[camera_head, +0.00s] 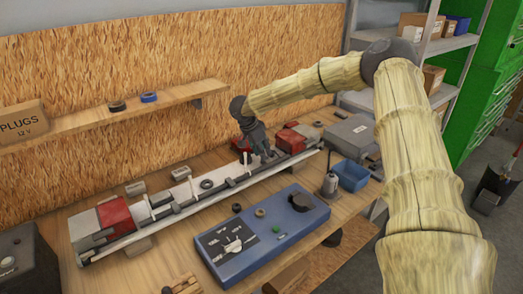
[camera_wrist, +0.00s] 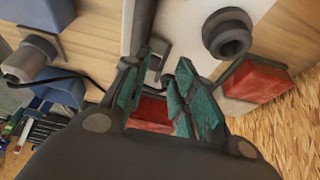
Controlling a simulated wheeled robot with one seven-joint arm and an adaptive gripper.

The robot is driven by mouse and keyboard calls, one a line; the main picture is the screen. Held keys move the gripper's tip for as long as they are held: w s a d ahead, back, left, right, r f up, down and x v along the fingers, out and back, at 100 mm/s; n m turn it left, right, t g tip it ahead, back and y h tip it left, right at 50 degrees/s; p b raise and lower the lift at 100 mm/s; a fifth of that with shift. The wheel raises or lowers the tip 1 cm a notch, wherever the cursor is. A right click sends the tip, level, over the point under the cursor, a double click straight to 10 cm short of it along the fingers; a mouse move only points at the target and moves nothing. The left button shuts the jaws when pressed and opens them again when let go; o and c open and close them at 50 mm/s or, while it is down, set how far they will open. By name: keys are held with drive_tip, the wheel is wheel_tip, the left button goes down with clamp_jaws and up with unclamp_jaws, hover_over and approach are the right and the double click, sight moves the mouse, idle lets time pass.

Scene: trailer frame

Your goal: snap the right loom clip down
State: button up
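The long pale trailer frame (camera_head: 190,190) lies along the bench, with a dark cable along it and red lamp blocks at its ends. My gripper (camera_head: 262,155) points down over the frame's right half. In the wrist view, my gripper's teal-padded fingers (camera_wrist: 160,72) stand apart, with a gap between their tips. A small grey clip-like part (camera_wrist: 158,52) shows just beyond this gap, on the pale frame (camera_wrist: 185,30). It may be the right loom clip; whether it is up or down I cannot tell. In the head view my fingers partly hide that spot.
A round dark grommet-like part (camera_wrist: 228,35) and a red block (camera_wrist: 256,82) are close to my fingers. A blue control box (camera_head: 262,232) stands in front of the frame, a blue bin (camera_head: 349,175) to the right. A shelf (camera_head: 120,114) runs behind.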

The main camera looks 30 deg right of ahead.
drive_tip(key=shift+s+r, duration=0.1)
clamp_jaws()
